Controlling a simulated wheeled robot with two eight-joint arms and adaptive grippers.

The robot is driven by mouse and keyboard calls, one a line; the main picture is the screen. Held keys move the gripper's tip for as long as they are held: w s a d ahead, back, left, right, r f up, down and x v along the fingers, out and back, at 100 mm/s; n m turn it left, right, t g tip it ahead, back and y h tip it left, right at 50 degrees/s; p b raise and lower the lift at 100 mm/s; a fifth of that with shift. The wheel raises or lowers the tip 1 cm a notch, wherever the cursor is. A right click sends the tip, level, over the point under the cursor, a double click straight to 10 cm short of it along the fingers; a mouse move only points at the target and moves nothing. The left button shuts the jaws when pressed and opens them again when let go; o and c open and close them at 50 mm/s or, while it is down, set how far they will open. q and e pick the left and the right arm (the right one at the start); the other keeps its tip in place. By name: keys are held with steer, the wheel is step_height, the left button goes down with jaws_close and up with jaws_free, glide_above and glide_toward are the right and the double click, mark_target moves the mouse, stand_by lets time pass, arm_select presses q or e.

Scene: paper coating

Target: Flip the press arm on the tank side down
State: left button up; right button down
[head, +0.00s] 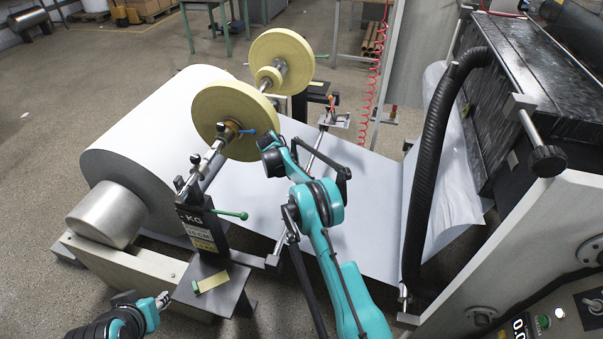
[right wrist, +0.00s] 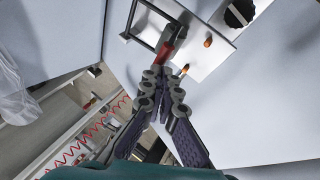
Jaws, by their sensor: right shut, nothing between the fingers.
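A large paper roll (head: 150,130) and two yellowish discs (head: 230,118) lie left of my right arm. A black corrugated hose (head: 430,170) and a dark machine (head: 530,100) stand right. A black knob (right wrist: 240,12) and orange pins (right wrist: 208,42) are near my right gripper.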

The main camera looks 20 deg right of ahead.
steer(key=shift+f, duration=0.15)
stand_by(0.5)
steer(key=w+a+p+v, duration=0.1)
steer(key=p+v, duration=0.3)
steer(key=v, duration=0.8)
steer(key=shift+w+f+p, duration=0.15)
steer(key=shift+w+p, duration=0.15)
steer(key=shift+w, duration=0.2)
steer(key=shift+a, duration=0.1)
